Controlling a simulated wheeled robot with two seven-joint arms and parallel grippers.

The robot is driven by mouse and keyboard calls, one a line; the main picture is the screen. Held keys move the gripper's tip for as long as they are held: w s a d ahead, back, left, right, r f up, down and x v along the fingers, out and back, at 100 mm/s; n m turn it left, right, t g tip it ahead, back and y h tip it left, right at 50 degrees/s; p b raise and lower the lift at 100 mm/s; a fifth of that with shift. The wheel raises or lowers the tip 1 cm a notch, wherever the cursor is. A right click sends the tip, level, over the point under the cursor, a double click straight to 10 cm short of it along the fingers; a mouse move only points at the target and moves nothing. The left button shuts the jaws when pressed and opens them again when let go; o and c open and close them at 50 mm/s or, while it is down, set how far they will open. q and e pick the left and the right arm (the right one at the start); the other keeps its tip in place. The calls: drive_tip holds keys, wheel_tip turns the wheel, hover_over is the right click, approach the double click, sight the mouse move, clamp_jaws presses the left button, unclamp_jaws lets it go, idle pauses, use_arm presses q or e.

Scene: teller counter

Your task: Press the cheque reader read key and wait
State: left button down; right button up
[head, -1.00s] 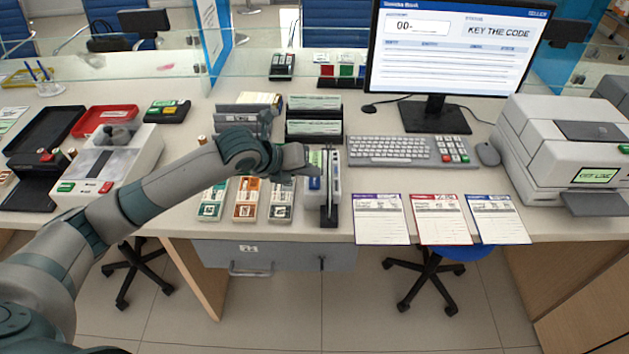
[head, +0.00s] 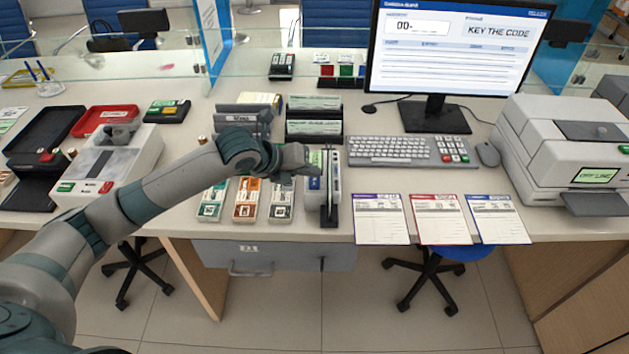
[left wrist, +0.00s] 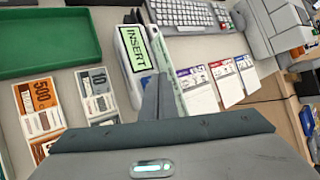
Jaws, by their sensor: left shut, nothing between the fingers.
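The cheque reader (head: 335,184) is a narrow pale device with a dark slot, standing near the front edge of the counter. In the left wrist view the cheque reader (left wrist: 128,62) shows a green display reading INSERT, with a blue patch below it. My left gripper (head: 308,165) is over the back part of the reader and hides some of it. In the left wrist view the shut, empty left gripper (left wrist: 152,90) points down beside the display; I cannot tell whether it touches the reader. The read key cannot be made out clearly. My right gripper is not in view.
Banknote stacks (head: 245,200) lie left of the reader. Paper slips (head: 381,220) lie to its right. A keyboard (head: 400,151) and a monitor (head: 455,50) reading KEY THE CODE stand behind. A printer (head: 550,150) is at the right. A green tray (left wrist: 45,40) shows in the wrist view.

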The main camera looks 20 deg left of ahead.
use_arm(q)
drive_tip(key=shift+f, duration=0.15)
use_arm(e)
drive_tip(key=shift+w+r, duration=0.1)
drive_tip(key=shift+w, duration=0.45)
use_arm(q)
drive_tip(key=shift+f, duration=0.2)
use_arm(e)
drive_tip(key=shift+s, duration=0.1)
use_arm(q)
drive_tip(key=shift+f, duration=0.1)
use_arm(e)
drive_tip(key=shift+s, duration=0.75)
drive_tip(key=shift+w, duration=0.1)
